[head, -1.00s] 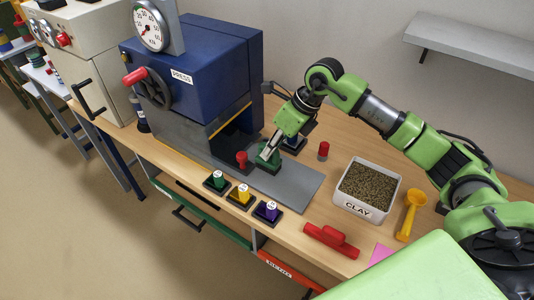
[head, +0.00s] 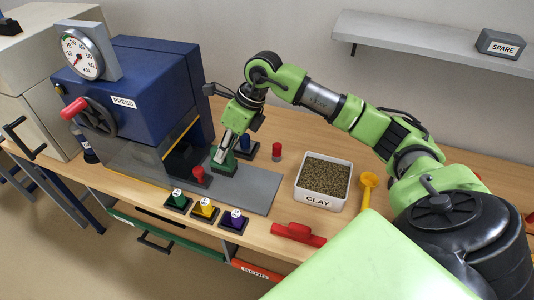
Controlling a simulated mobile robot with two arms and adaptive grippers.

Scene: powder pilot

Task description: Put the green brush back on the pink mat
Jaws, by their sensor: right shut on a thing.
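My right gripper (head: 224,152) is shut on a dark green thing, which looks like the green brush (head: 224,166). The brush rests on or just above the grey plate (head: 258,190) in front of the blue press (head: 155,85). The gripper hides its upper part. A red piece (head: 199,176) stands close to its left. The pink mat is not in view now. My left gripper is not in view.
Green (head: 178,199), yellow (head: 206,209) and purple (head: 234,219) bottles stand on dark bases along the front edge.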

